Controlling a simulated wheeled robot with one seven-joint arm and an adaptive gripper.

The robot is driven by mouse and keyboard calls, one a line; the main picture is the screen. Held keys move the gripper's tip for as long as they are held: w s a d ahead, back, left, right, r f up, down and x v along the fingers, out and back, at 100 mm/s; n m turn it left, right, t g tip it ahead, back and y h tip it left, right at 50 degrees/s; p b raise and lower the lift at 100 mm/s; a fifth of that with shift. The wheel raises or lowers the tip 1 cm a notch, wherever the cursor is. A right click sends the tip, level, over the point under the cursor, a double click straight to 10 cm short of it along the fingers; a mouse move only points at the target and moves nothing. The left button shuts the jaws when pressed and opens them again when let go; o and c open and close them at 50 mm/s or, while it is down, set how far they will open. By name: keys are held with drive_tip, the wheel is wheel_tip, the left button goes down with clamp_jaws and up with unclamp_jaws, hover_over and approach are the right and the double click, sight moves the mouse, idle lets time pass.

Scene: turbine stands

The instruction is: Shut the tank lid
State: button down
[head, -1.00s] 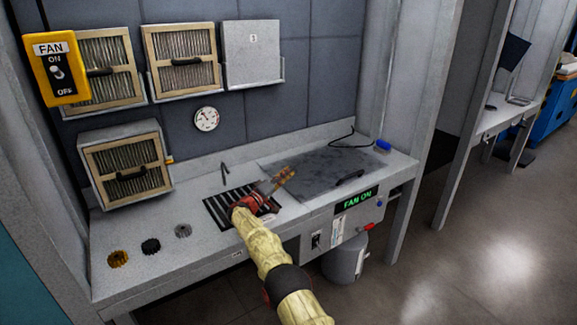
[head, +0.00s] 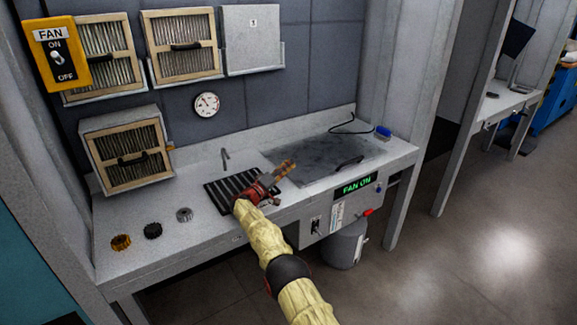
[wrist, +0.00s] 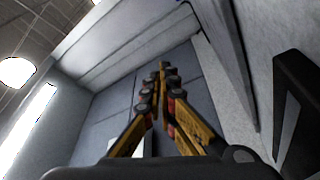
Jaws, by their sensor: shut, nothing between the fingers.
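The tank lid (head: 320,165) is a grey mottled panel at the right of the counter, with a dark bar handle (head: 347,163) near its front right. It looks flat in the counter top; I cannot tell whether a small gap is left under it. My gripper (head: 288,166) is shut and empty, its yellow fingertips by the left part of the lid and left of the handle. I cannot tell whether they touch it. The wrist view shows the closed fingers (wrist: 162,78) pointing toward the tiled wall.
A black slotted grate (head: 220,199) lies under and left of my gripper. A thin tap (head: 225,158), a filter box (head: 127,158) and several knobs (head: 152,230) stand farther left. A lit "FAN ON" panel (head: 357,185) is on the counter front. A blue object (head: 383,131) lies back right.

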drive_tip(key=v, duration=0.7)
drive_tip(key=s+d+r+m+g, duration=0.1)
drive_tip(key=s+d+r+g, duration=0.15)
drive_tip(key=d+r, duration=0.45)
drive_tip(key=s+d+r+g+y+p, duration=0.1)
drive_tip(key=s+d+r+g, duration=0.1)
drive_tip(key=s+d+r, duration=0.4)
drive_tip(key=s+d+r+m+g+y, duration=0.1)
drive_tip(key=s+d+r+g+y, duration=0.2)
drive_tip(key=s, duration=0.5)
drive_tip(key=s+d+r+g+p, duration=0.1)
drive_tip(key=s+d+r+g, duration=0.1)
drive_tip(key=s+d+r, duration=0.35)
drive_tip(key=s+f+m+y+p, duration=0.15)
drive_tip(key=s+y, duration=0.55)
drive_tip(key=s, duration=2.7)
drive_tip(key=s+a+f+y, duration=0.2)
drive_tip(key=s+a+f, duration=0.1)
drive_tip(key=s, duration=0.7)
drive_tip(key=shift+s+f+y, duration=0.3)
drive_tip(key=shift+f, duration=0.5)
drive_tip(key=shift+a+t, duration=0.15)
drive_tip(key=shift+t, duration=0.1)
